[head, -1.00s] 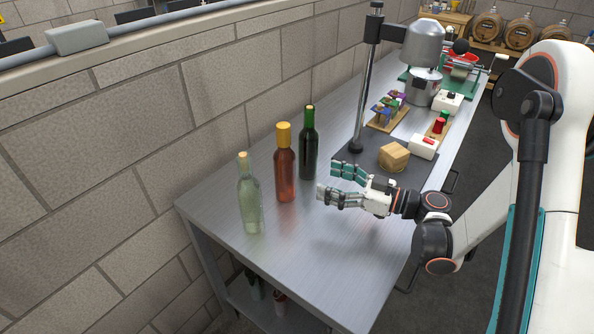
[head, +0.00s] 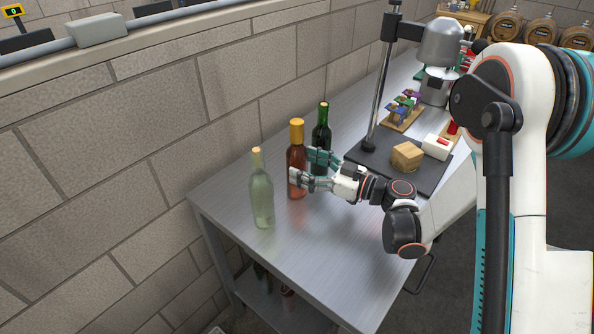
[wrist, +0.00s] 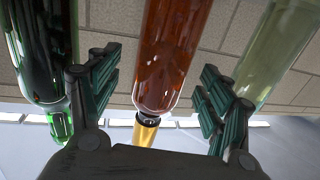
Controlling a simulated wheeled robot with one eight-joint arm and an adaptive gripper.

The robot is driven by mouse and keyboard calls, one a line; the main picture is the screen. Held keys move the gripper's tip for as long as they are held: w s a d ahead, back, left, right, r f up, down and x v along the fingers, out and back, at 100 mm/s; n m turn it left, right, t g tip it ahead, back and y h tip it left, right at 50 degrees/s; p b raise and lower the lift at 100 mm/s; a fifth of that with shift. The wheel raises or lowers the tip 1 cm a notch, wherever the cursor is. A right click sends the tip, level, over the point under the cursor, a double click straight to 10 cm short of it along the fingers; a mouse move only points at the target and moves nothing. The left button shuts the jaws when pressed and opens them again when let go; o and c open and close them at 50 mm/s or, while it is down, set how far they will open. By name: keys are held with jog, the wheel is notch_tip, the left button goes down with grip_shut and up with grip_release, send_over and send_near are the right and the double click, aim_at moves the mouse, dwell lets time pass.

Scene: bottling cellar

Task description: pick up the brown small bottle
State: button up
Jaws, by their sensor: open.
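The brown bottle (head: 297,158), reddish-brown with a gold cap, stands upright on the metal bench between a clear bottle and a dark green bottle. My gripper (head: 304,169) is open beside it on the right, its fingers reaching toward the bottle's body and partly covering it. In the wrist view the brown bottle (wrist: 170,50) appears upside down between the two spread fingers of my gripper (wrist: 158,88), with a visible gap on each side. I cannot tell how deep it sits between them.
The clear bottle (head: 261,196) stands to the left, close to the bench's end. The dark green bottle (head: 321,132) stands just behind my fingers. A dark board (head: 428,183) with a wooden block (head: 407,156) and a stand lies to the right. A block wall (head: 150,130) runs behind.

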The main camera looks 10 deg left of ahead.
jog(key=x, duration=0.3)
jog(key=shift+b, duration=0.3)
grip_shut()
jog(key=shift+r, duration=0.15)
